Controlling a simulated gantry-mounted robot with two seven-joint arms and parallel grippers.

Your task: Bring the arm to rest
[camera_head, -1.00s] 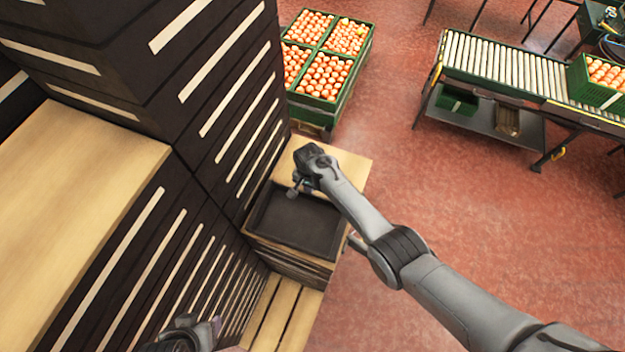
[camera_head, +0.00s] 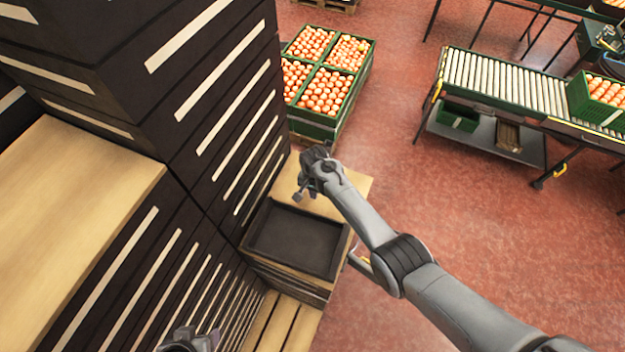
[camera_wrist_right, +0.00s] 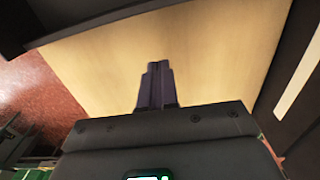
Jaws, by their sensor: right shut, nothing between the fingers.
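My right arm comes in from the lower right of the head view, and its gripper (camera_head: 301,192) is over the wooden top (camera_head: 340,185) behind the black tray (camera_head: 297,240). In the right wrist view the two dark fingers (camera_wrist_right: 157,87) are together with nothing between them, and bare pale wood fills the background. The black tray is empty. A small part of my left gripper (camera_head: 190,341) shows at the bottom edge of the head view; its fingertips cannot be made out clearly.
A tall stack of dark slatted crates (camera_head: 215,125) stands close left of my right gripper. Green crates of oranges (camera_head: 345,105) stand beyond it. A roller conveyor (camera_head: 510,80) with a green crate of oranges (camera_head: 600,98) is at the upper right. Open red floor (camera_head: 450,230) lies on the right.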

